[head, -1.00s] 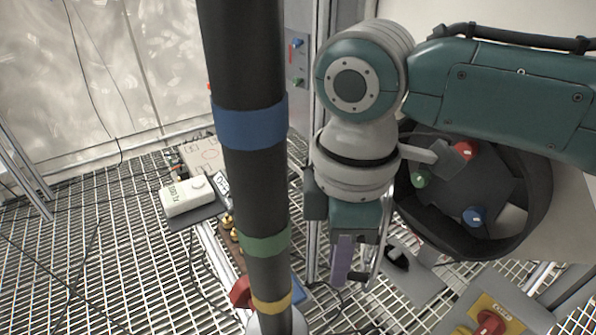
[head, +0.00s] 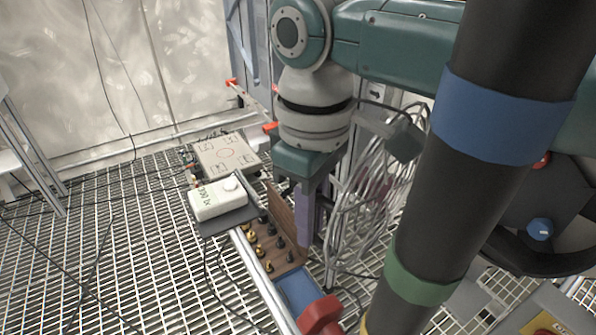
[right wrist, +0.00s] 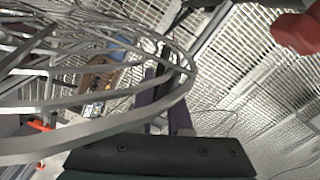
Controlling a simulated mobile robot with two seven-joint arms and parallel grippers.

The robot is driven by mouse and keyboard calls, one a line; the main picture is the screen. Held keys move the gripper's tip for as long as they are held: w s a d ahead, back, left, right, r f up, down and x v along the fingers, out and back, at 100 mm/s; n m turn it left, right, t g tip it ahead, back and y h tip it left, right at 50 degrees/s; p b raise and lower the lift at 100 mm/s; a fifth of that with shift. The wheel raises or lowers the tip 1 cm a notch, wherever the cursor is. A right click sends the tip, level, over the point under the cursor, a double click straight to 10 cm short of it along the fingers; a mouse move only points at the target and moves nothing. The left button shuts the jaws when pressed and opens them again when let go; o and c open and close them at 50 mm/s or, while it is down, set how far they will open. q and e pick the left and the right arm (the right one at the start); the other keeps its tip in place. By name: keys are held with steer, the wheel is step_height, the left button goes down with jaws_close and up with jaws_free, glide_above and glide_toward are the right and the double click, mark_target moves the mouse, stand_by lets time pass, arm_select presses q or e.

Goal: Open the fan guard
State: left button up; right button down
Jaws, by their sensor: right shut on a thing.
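The fan guard (head: 372,195) is a grey wire cage of curved rings. In the head view it stands out to the left of the dark round fan housing (head: 545,195), partly hidden by a pole. My right gripper (head: 318,222), with purple fingers, is at the guard's left edge. In the right wrist view the guard's rings (right wrist: 95,112) fill the left side, and the rim runs between the fingers of my right gripper (right wrist: 165,98), which is shut on it. My left gripper is in neither view.
A thick black pole with coloured bands (head: 500,118) crosses the near right of the head view. A white box (head: 218,198), a panel (head: 228,155) and a brown board with several knobs (head: 275,245) lie below. A red handle (head: 320,315) is near the bottom. Open grating lies left.

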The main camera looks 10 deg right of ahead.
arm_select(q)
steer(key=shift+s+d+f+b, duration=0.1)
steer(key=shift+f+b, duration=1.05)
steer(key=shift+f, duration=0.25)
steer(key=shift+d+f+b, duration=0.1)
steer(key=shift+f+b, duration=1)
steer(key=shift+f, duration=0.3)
arm_select(e)
steer(key=shift+w+a+m, duration=0.2)
steer(key=shift+w+m, duration=0.1)
steer(key=shift+w, duration=0.3)
steer(key=shift+w+a+m, duration=0.25)
steer(key=shift+w+m, duration=0.05)
steer(key=shift+w, duration=0.35)
steer(key=shift+w+a+m, duration=0.2)
steer(key=shift+w+m, duration=0.1)
steer(key=shift+w, duration=0.3)
steer(key=c, duration=0.9)
jaws_free()
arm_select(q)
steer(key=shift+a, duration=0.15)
arm_select(e)
steer(key=shift+r, duration=0.1)
arm_select(q)
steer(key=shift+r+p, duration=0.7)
steer(key=shift+p, duration=0.05)
arm_select(e)
step_height(320, 180, up, 10)
steer(key=shift+f, duration=0.1)
